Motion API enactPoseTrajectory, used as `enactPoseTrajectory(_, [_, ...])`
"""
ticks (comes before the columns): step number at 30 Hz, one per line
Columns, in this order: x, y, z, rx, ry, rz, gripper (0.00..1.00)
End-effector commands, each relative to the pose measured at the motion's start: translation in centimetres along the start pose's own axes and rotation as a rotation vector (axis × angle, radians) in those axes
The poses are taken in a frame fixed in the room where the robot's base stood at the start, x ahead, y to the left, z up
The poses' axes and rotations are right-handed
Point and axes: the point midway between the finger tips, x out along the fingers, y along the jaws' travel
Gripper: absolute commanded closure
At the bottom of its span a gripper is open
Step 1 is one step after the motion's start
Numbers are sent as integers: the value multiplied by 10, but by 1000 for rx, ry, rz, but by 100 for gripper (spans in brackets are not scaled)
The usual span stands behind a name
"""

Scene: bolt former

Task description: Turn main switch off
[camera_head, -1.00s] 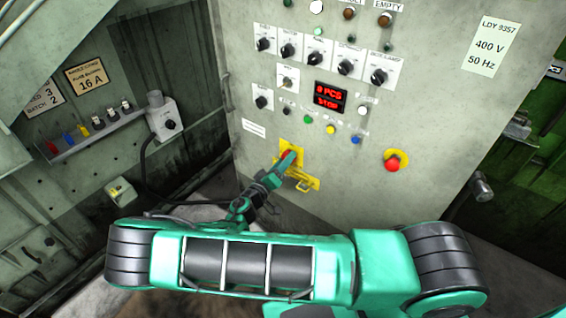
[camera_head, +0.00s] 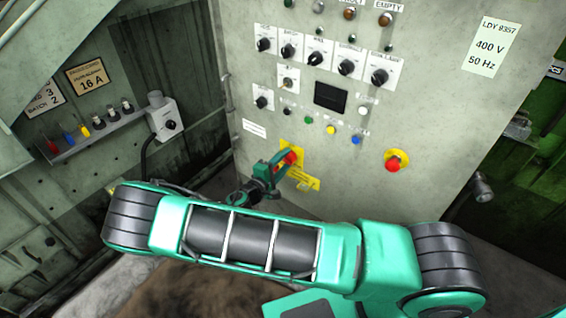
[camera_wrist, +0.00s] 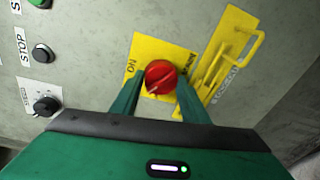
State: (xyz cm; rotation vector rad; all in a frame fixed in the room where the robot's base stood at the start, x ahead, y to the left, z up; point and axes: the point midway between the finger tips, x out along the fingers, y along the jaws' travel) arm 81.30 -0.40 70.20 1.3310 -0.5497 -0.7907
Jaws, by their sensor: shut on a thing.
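The main switch is a red rotary knob (camera_head: 291,157) on a yellow plate (camera_wrist: 148,50), low on the grey cabinet front. In the wrist view the red knob (camera_wrist: 161,77) sits between my two green fingers, its white mark toward the lower left. The plate reads ON at its left edge; the lettering at its right is partly covered by a finger. My gripper (camera_wrist: 160,98) is shut on the knob; it also shows in the head view (camera_head: 281,162). The cabinet's display (camera_head: 330,96) is dark.
A yellow bracket (camera_wrist: 232,55) stands out from the panel close beside the knob. A red mushroom button on yellow (camera_head: 396,162) is further right. Several black selector knobs and coloured buttons sit above.

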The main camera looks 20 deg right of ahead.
Motion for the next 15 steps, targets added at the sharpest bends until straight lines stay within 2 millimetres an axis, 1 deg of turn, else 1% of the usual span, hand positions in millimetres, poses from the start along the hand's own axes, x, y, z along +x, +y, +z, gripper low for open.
enactPoseTrajectory(6, [-1, -3, -3, -200, -8, -21, 81])
enactPoseTrajectory(15, [-1, -4, -3, -437, -25, -38, 81])
